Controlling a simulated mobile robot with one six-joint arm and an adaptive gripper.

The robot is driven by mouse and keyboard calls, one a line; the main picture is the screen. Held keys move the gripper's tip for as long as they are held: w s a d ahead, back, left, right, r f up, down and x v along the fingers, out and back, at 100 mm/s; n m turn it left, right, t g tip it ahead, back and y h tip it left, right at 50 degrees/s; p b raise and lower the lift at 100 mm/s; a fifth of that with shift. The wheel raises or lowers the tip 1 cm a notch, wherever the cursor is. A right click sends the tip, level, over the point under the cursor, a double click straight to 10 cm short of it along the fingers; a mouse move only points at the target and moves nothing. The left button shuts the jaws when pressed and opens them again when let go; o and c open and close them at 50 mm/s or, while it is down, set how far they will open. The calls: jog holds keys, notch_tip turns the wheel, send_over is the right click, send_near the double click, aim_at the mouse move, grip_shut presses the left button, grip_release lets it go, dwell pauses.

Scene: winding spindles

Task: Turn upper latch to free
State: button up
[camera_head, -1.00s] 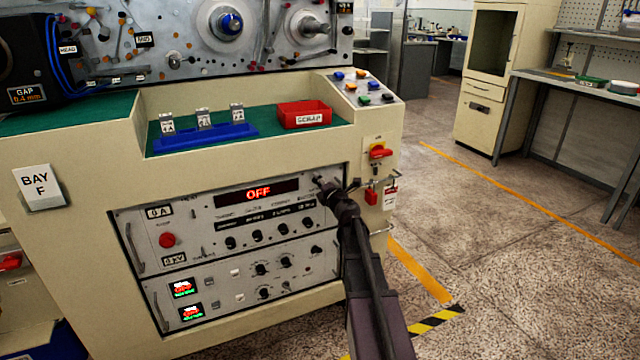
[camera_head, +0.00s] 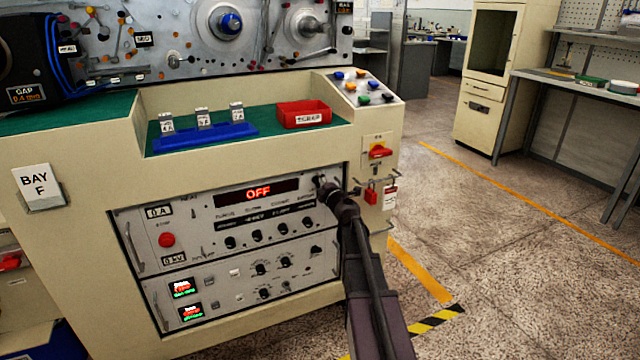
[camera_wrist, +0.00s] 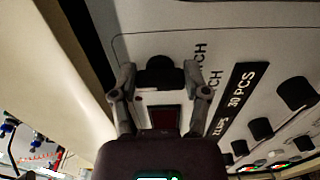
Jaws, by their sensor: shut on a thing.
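The upper latch (camera_wrist: 160,72) is a dark rounded knob at the top of the wrist view, at the corner of the grey front panel. My gripper (camera_wrist: 160,78) has its two fingers on either side of the knob and is shut on it. In the head view my gripper (camera_head: 325,187) reaches the upper right corner of the instrument panel (camera_head: 190,226), right of the red OFF display (camera_head: 258,192). There my fingers and wrist hide the latch, so its turn angle cannot be told.
Black knobs (camera_head: 257,236) line the panel left of my gripper. A red rotary switch (camera_head: 380,151) and a red padlock (camera_head: 371,195) with a tag sit close on the right. A red scrap bin (camera_head: 304,114) stands on the green ledge above. The floor at right is clear.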

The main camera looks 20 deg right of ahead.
jog(key=o, duration=1.2)
jog(key=shift+w, duration=0.1)
jog(key=shift+c, duration=0.2)
jog(key=s, duration=1.2)
